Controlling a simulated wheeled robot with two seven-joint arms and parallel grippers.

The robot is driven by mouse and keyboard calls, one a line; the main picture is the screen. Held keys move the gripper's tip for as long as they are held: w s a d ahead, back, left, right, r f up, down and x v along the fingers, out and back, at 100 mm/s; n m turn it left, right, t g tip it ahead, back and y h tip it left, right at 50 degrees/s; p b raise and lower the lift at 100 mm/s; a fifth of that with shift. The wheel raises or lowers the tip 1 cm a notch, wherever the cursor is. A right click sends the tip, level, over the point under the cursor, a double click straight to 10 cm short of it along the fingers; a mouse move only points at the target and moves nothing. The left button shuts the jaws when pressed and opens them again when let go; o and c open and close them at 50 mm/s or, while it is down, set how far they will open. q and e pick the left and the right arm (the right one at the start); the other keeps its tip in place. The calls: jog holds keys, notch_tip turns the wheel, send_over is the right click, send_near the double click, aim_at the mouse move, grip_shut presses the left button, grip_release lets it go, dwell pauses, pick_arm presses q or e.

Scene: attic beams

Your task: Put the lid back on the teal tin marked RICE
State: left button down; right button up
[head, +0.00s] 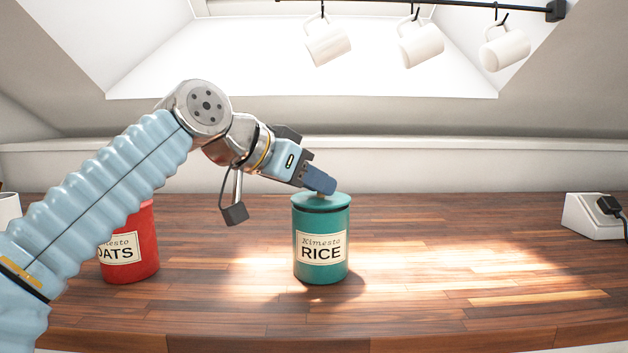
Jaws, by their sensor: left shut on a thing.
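The teal tin marked RICE (321,262) stands upright on the wooden counter, in the middle of the head view. A teal lid (330,200) with a small knob lies across the tin's top, with a dark line between lid and tin body. My left gripper (320,189) comes in from the upper left and is shut on the lid's knob, which its fingers partly hide. Whether the lid is fully seated cannot be told from here. My right gripper is not in view.
A red tin marked OATS (140,262) stands at the left, partly behind my left arm. A white box with a black plug (590,215) sits at the far right. White mugs (420,45) hang from a rail above.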

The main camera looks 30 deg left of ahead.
pick_arm(q)
jog(key=shift+c, duration=2.1)
grip_release()
notch_tip(320, 180, up, 5)
jog(key=p, duration=0.5)
jog(key=shift+r, duration=1)
jog(key=shift+c, duration=0.3)
